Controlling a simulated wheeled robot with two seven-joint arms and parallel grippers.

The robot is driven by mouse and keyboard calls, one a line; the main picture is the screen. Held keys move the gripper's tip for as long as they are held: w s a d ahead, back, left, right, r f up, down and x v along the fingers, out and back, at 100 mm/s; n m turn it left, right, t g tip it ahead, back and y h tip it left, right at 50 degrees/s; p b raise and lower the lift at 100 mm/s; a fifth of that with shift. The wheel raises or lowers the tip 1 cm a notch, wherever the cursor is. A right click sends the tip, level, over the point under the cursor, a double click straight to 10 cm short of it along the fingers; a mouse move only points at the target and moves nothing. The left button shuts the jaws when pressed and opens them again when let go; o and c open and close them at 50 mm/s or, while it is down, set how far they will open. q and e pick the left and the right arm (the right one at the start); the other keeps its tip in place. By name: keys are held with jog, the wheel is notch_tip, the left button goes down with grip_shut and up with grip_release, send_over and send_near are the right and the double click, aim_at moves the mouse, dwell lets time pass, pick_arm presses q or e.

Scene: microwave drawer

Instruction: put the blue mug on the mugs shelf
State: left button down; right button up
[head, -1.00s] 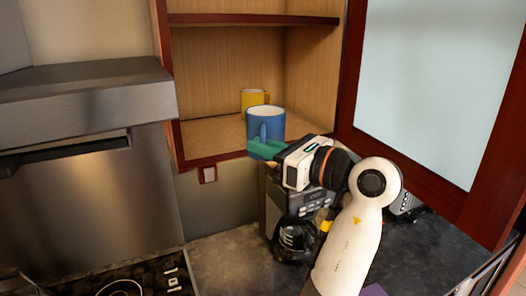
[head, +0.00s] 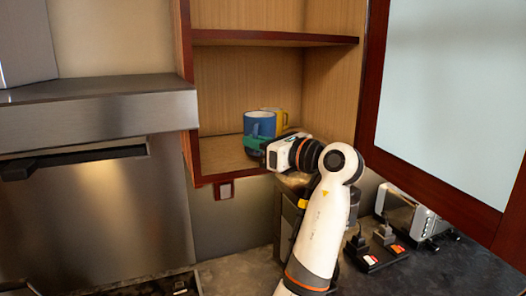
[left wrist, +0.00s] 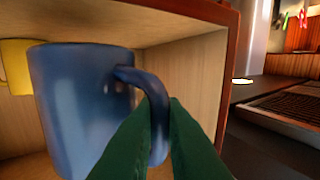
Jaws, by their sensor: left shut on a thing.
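The blue mug (head: 260,124) is upright inside the open wooden cabinet, at its lower shelf (head: 222,158). My left gripper (head: 256,143) is shut on the mug's handle. In the left wrist view the blue mug (left wrist: 80,105) fills the left side, with its handle between the green fingers (left wrist: 158,125). A yellow mug (head: 282,118) stands on the shelf just behind and right of the blue mug; part of it also shows in the left wrist view (left wrist: 16,66). Whether the blue mug's base touches the shelf is hidden. My right gripper is not in view.
The cabinet door (head: 445,100) stands open at the right. An upper shelf board (head: 270,38) lies above the mugs. A range hood (head: 100,118) is at the left. Below are a coffee maker (head: 290,215), partly behind my arm, and a toaster (head: 410,215). The shelf's left part is clear.

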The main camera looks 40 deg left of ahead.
pick_arm(q)
jog(key=w+a, duration=0.2)
jog(key=a, duration=0.1)
jog(key=a+b, duration=0.1)
jog(key=a, duration=0.1)
jog(key=shift+w+a, duration=0.2)
jog(key=shift+w, duration=0.2)
jog(key=shift+f, duration=0.5)
jog(key=shift+d+f, duration=0.2)
jog(key=shift+f, duration=0.3)
jog(key=shift+f, duration=0.1)
jog(key=shift+f+b, duration=0.3)
jog(key=c, duration=1.4)
grip_release()
jog(key=shift+s, duration=0.1)
jog(key=shift+c, duration=0.2)
